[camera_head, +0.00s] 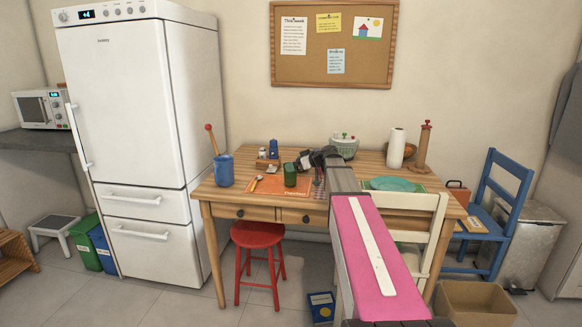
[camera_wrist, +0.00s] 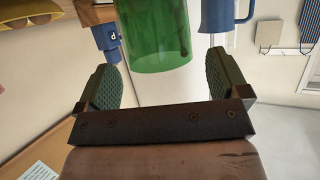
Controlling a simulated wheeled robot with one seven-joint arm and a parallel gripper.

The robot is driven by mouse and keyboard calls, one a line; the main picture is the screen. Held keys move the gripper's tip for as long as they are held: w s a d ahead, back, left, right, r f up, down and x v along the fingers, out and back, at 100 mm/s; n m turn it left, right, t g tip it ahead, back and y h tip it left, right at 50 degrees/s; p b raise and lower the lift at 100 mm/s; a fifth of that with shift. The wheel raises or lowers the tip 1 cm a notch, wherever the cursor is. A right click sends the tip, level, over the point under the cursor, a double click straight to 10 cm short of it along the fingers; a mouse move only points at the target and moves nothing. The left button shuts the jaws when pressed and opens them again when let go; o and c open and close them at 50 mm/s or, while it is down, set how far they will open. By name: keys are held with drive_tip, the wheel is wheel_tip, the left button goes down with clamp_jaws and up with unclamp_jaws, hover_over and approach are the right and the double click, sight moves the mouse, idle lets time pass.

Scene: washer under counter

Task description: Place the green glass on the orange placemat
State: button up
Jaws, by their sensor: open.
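The green glass (camera_head: 290,175) is upright and appears in the head view to stand on the right part of the orange placemat (camera_head: 273,186). Its contact with the mat is too small to tell for sure. My gripper (camera_head: 310,160) is just right of the glass in the head view. The wrist view, upside down, shows the green glass (camera_wrist: 155,35) ahead of and between the two spread fingers of my gripper (camera_wrist: 163,70). Gaps show on both sides, with neither finger touching it. The base of the glass is outside the wrist view.
A teal plate (camera_head: 392,184) lies to the right, beyond my arm. A red stool (camera_head: 258,236) and a cream chair (camera_head: 420,225) stand at the table's front.

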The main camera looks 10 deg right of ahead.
drive_tip(key=v, duration=0.9)
